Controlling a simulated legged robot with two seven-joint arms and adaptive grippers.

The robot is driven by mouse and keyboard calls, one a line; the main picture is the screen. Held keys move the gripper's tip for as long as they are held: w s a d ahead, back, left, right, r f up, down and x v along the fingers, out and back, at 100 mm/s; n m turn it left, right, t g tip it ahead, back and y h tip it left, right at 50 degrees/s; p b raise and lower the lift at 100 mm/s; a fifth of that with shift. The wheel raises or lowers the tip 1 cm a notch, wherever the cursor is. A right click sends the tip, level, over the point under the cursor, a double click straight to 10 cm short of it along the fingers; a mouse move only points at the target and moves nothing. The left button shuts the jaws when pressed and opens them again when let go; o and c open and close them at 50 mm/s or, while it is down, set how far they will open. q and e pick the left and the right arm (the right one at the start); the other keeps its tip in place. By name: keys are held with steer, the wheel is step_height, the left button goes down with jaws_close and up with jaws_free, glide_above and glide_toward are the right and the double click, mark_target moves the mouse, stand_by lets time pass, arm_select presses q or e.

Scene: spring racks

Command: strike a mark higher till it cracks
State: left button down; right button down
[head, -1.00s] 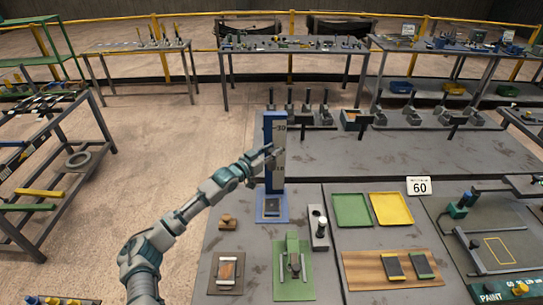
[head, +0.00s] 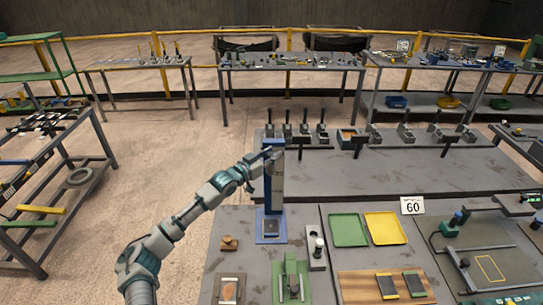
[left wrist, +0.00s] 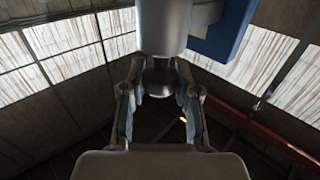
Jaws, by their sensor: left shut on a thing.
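A blue upright tower (head: 278,196) with a pale scale strip stands on the bench; the scale figures are too small to read surely. A dark tile (head: 270,228) lies on its blue base. My left gripper (head: 270,155) is near the tower's top, high above the tile. In the left wrist view my left fingers (left wrist: 160,112) are closed around the narrow end of a grey cylindrical weight (left wrist: 165,30), beside the blue tower (left wrist: 225,35). In the head view the weight is mostly hidden by the gripper. I see no crack in the tile at this size. My right gripper is out of view.
Left of the tower base is a brown knobbed block (head: 228,243). Nearer are a green fixture (head: 291,284) and a brown plate (head: 229,290). To the right are a green tray (head: 348,230), a yellow tray (head: 385,228), a board with two dark tiles (head: 360,286) and a "60" sign (head: 412,206).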

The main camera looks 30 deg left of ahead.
arm_select(q)
steer(key=c, duration=0.8)
jaws_free()
steer(key=shift+a, duration=0.1)
steer(key=shift+a+f, duration=0.1)
steer(key=v, duration=1.2)
steer(key=shift+w+a, duration=0.1)
steer(key=shift+f, duration=0.1)
